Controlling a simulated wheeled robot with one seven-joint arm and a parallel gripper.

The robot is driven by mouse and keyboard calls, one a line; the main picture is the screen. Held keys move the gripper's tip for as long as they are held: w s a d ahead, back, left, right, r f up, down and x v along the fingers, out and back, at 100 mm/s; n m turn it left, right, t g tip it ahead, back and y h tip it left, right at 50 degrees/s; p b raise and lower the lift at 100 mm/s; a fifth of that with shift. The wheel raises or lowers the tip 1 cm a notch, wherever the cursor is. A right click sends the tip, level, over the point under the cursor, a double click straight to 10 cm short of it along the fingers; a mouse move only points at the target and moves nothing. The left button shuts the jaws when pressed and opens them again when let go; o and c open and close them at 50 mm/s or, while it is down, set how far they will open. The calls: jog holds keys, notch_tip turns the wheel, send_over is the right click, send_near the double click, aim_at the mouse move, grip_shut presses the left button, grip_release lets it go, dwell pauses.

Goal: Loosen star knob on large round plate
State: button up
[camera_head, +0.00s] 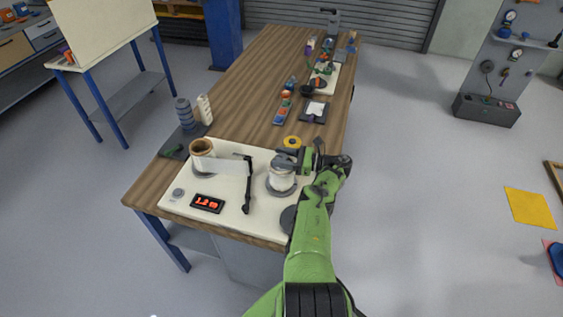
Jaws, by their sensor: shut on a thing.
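A cream machine board (225,200) lies on the near end of the wooden bench. On its right side stands a white roller (281,178) on a large round grey plate (281,191). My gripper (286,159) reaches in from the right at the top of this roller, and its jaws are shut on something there. The star knob itself is hidden by the gripper, and its shape cannot be made out. My green arm covers part of a dark disc (288,217) at the board's right edge.
A brown-cored roll (202,147) with a white strip stands on the board's left. A black upright bar (247,185) and a red-lit display (207,203) are between. A yellow ring (292,141) lies just behind my gripper.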

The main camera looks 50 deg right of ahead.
jog(key=shift+d+f+n+g+y+b, duration=0.3)
jog(key=shift+n+g+y+b, duration=0.3)
jog(key=shift+b, duration=2.15)
jog(key=n+y+b, duration=0.1)
jog(key=b, duration=0.7)
jog(key=shift+d+g+y+b, duration=0.1)
jog(key=shift+g+y+b, duration=0.2)
jog(key=shift+b, duration=0.1)
jog(key=b, duration=0.3)
jog(key=shift+r+n+g+b, duration=0.1)
jog(key=shift+n+g+b, duration=0.2)
jog(key=shift+b, duration=0.1)
jog(key=b, duration=0.2)
jog(key=y+b, duration=0.1)
jog(key=b, duration=0.2)
jog(key=shift+s+a+g, duration=0.1)
jog(key=shift+a+g, duration=0.15)
jog(key=shift+g, duration=0.15)
jog(key=shift+a+n, duration=0.1)
jog(key=shift+n, duration=0.2)
jog(key=o, duration=1)
jog(key=shift+w+a, duration=0.1)
jog(key=shift+w, duration=0.1)
jog(key=shift+c, duration=0.2)
jog(key=shift+s, duration=0.1)
jog(key=shift+b, duration=0.45)
